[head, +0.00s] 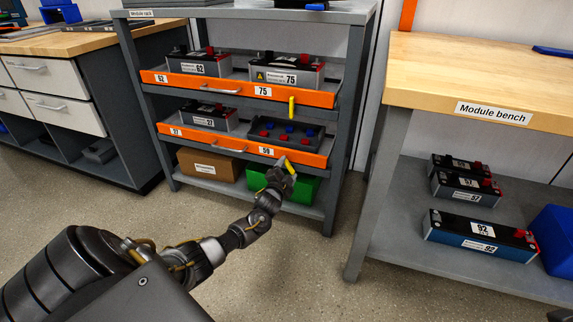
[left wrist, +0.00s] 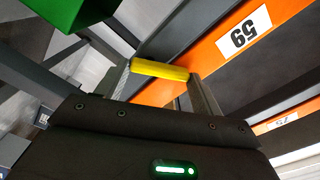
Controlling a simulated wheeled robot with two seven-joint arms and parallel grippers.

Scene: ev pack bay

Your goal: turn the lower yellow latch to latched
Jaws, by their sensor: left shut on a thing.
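The lower yellow latch (head: 289,164) is at the right part of the lower orange tray front (head: 228,143) in the head view. It looks tilted there, not upright. In the left wrist view the yellow latch (left wrist: 160,71) lies between the two finger tips, beside the orange front with the 59 label. My left gripper (head: 283,170) is shut on this latch, and it also shows in the left wrist view (left wrist: 163,82). The gripper hides part of the latch. My right gripper is not in view.
The upper yellow latch (head: 291,107) hangs upright on the upper orange tray front (head: 232,92). Battery modules stand on both trays. A green box (head: 303,190) and a brown box (head: 212,164) sit on the bottom shelf. The module bench (head: 480,72) stands at right; floor between is clear.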

